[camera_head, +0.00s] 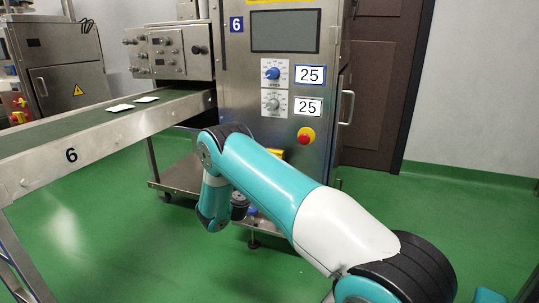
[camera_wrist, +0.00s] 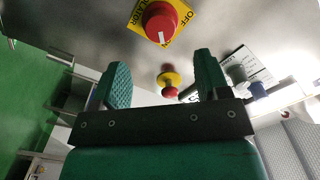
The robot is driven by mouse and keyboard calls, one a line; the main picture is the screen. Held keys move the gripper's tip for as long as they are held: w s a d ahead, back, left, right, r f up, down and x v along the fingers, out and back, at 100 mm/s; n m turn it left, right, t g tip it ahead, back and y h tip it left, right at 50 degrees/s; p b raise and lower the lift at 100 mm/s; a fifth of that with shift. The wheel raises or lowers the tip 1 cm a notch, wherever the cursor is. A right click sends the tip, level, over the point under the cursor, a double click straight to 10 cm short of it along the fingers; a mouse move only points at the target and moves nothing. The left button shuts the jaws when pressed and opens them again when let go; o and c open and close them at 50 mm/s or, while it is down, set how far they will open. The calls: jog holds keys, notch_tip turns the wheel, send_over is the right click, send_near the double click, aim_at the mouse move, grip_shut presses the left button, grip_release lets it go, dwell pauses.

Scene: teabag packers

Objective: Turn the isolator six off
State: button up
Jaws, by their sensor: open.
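The isolator is a red rotary knob (camera_wrist: 160,22) on a yellow plate lettered "OFF" and what reads as part of "ISOLATOR", at the top of the wrist view. A white line marks the knob face. My gripper (camera_wrist: 161,60) is open and empty, its green fingers below the knob in the picture, apart from it. In the head view, the machine (camera_head: 232,80) carries a blue "6" plate. A yellow edge (camera_head: 277,153) shows behind my arm, which hides most of it. My gripper is not clearly visible there.
A red button with a yellow collar (camera_head: 306,136) sits on the machine front; it also shows between my fingers in the wrist view (camera_wrist: 170,91). Above it are a blue dial (camera_head: 272,73) and grey dial (camera_head: 271,104). A conveyor (camera_head: 110,145) marked 6 runs left. Green floor is clear at right.

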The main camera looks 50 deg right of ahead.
jog(key=b+x, duration=0.4)
jog(key=x, duration=0.5)
jog(key=shift+c, duration=0.5)
jog(key=c, duration=0.8)
jog(key=shift+c, duration=0.2)
